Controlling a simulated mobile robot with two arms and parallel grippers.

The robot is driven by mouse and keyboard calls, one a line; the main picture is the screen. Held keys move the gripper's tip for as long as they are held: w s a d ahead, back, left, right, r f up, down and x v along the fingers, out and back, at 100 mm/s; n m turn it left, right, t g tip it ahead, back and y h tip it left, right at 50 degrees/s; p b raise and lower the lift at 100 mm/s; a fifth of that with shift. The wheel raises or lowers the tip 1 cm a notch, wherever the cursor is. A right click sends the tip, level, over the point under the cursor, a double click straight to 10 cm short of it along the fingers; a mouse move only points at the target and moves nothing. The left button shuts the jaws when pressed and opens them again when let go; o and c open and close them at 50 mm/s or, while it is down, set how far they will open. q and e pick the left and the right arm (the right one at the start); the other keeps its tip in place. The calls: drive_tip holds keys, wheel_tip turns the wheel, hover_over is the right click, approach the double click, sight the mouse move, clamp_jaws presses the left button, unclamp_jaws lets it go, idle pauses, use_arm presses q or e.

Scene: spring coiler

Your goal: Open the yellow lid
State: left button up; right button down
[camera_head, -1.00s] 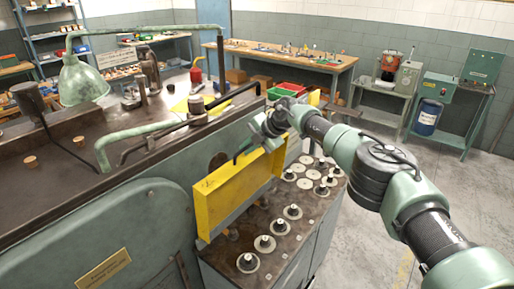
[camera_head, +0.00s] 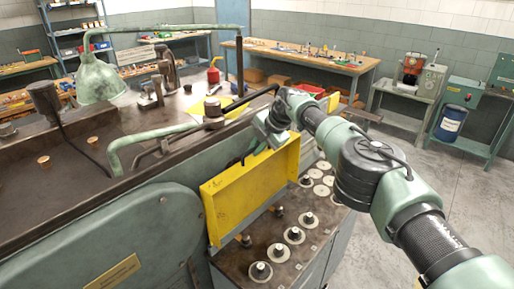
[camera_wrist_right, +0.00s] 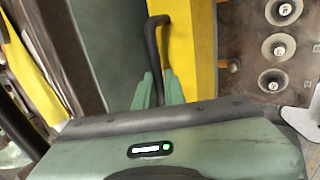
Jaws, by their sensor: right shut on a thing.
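The yellow lid (camera_head: 245,195) stands nearly upright on the near side of the green machine in the head view, above the bench top with the round parts. My right gripper (camera_head: 254,150) is at the lid's upper edge. In the right wrist view, its two green fingers (camera_wrist_right: 156,90) are shut on the lid's black bent handle (camera_wrist_right: 152,45), and the yellow lid (camera_wrist_right: 192,50) shows just to the right of them. The handle's lower end is hidden between the fingers. My left gripper is not in view.
Below the lid, a dark bench top (camera_head: 235,272) carries several round discs with posts. A green bent pipe (camera_head: 150,137) and a lamp (camera_head: 98,80) stand on the machine. A worktable (camera_head: 300,60) is behind.

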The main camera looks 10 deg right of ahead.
drive_tip(key=c, duration=1.8)
unclamp_jaws()
drive_tip(key=shift+s+a+f, duration=0.15)
drive_tip(key=shift+a+f, duration=0.05)
drive_tip(key=shift+f, duration=0.15)
drive_tip(key=shift+o, duration=0.2)
drive_tip(key=shift+r, duration=0.1)
drive_tip(key=shift+d+r, duration=0.25)
drive_tip(key=shift+r, duration=0.3)
drive_tip(key=shift+s+d+r, duration=0.15)
drive_tip(key=shift+r, duration=0.15)
drive_tip(key=b+v, duration=0.2)
drive_tip(key=v, duration=0.4)
drive_tip(key=shift+b, duration=0.35)
drive_tip(key=shift+s, duration=0.1)
